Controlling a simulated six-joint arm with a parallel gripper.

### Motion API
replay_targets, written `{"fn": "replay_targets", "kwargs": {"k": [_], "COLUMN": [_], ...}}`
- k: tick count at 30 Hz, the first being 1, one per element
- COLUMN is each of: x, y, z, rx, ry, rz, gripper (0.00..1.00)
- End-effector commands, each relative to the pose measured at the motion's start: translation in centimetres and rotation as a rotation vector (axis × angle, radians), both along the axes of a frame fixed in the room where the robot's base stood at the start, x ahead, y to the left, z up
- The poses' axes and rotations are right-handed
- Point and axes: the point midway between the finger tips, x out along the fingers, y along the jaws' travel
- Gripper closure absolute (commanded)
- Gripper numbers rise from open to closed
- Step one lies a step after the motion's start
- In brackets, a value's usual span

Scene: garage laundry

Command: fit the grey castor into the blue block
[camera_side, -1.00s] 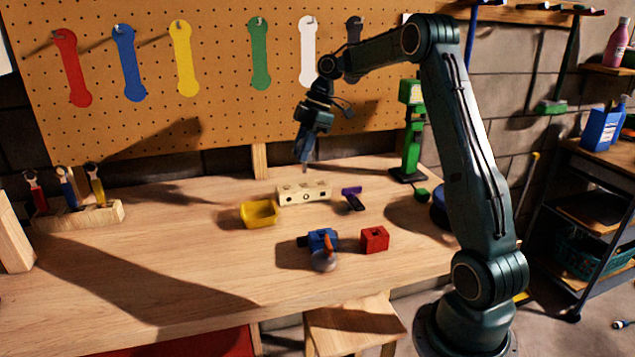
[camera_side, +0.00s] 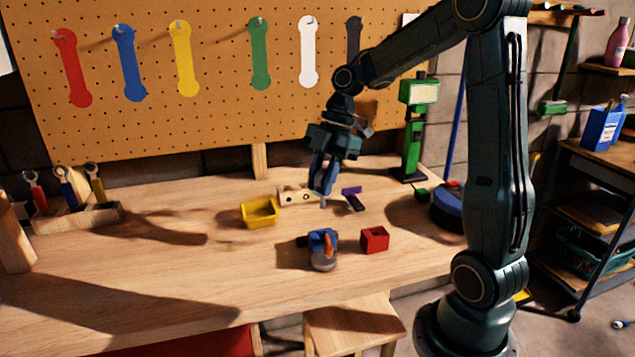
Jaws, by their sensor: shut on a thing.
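My gripper (camera_side: 322,192) is above the middle of the workbench, pointing down. It is shut on the grey castor (camera_side: 323,203), of which only a small grey part shows below the fingertips; the fingers hide the rest. The blue block (camera_side: 317,241) sits on the bench below and nearer the camera, with an orange lever and a round grey part at its front. The castor is apart from the block, with a clear gap between them. Any opening in the blue block is too small to make out.
A red block (camera_side: 375,239) with a dark hole stands right of the blue block. A yellow bin (camera_side: 259,213) is to the left. A pale wooden block with holes (camera_side: 293,196) and a purple-and-black item (camera_side: 354,201) lie behind. The bench's front left is clear.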

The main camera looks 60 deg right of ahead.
Motion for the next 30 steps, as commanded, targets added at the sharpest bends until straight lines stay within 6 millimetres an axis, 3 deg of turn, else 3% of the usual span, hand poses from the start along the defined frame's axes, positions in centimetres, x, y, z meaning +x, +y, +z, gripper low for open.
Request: {"fn": "replay_targets", "kwargs": {"k": [16,30], "x": [0.0,0.0], "y": [0.0,0.0], "z": [-0.3,-1.9], "rx": [0.000,0.002], "ry": [0.002,0.001], "rz": [-0.001,-0.001], "gripper": [0.99,0.99]}}
